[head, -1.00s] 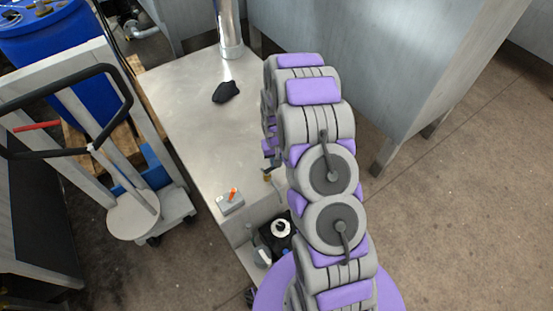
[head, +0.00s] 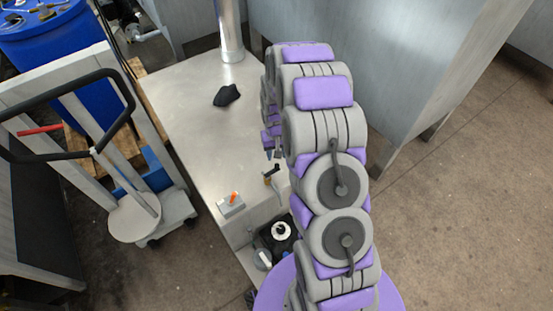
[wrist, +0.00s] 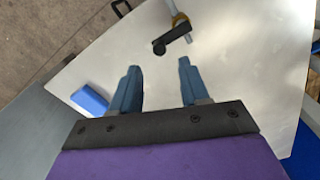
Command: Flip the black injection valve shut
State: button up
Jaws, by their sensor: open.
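The black injection valve handle (wrist: 172,40) is in the upper middle of the wrist view, beside a yellow collar on a metal pipe. It lies at a slant, with its rounded end toward the lower left. In the head view the valve (head: 271,174) is at the right edge of the metal table, close below the gripper. My gripper (wrist: 158,66) is open and empty, with its blue fingers apart and the handle beyond their tips. In the head view the gripper (head: 271,145) is small and partly hidden by my arm.
The metal table (head: 190,130) bears a crumpled black item (head: 227,95) and a small box with an orange lever (head: 232,203). A vertical pipe (head: 229,30) stands at the back. A hand truck (head: 135,215) stands left, a large metal cabinet (head: 350,70) right.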

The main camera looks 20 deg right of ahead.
aim_at(276, 164)
notch_tip(276, 164, up, 10)
jog(key=p, duration=0.1)
jog(key=shift+r, duration=0.25)
dwell(0.4)
